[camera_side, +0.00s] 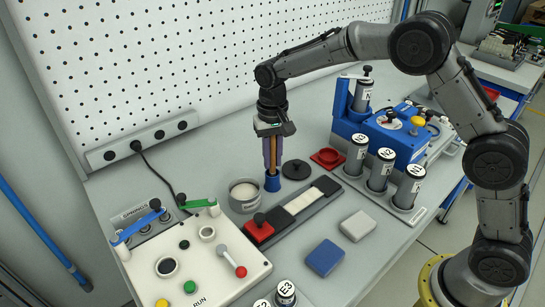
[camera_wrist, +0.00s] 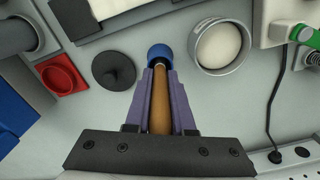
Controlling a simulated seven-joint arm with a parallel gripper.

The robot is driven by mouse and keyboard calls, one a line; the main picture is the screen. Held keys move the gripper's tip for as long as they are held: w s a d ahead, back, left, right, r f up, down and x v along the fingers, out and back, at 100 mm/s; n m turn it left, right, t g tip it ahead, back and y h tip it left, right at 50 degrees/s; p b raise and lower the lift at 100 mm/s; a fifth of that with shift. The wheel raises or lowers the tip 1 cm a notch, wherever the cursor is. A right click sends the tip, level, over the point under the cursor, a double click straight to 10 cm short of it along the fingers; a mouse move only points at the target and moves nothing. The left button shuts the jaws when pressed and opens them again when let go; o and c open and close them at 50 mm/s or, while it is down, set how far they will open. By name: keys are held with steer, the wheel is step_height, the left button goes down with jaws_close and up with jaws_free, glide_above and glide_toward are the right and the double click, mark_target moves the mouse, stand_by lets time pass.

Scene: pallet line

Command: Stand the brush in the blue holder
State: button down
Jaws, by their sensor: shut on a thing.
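The brush has a brown wooden handle (camera_wrist: 160,108) and is held between the purple fingers of my gripper (camera_wrist: 159,75). In the side view my gripper (camera_side: 271,160) points straight down, shut on the upright brush. The small round blue holder (camera_side: 272,184) stands on the bench directly below the fingertips; it also shows in the wrist view (camera_wrist: 160,50). The brush's lower end meets the holder's mouth. I cannot tell how deep it is inside, as the fingers and the holder's rim hide it.
A metal cup with pale contents (camera_side: 244,194) stands close on the left of the holder. A black knobbed lid (camera_side: 296,169) and a red tray (camera_side: 328,158) lie on the right. A dark rail with light blocks (camera_side: 303,201) lies in front. A blue block (camera_side: 325,258) lies farther forward.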

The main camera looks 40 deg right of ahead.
steer(key=shift+f, duration=0.1)
steer(key=c, duration=0.8)
jaws_free()
steer(key=shift+o, duration=0.2)
step_height(320, 180, up, 11)
steer(key=shift+r, duration=0.65)
steer(key=shift+r, duration=0.1)
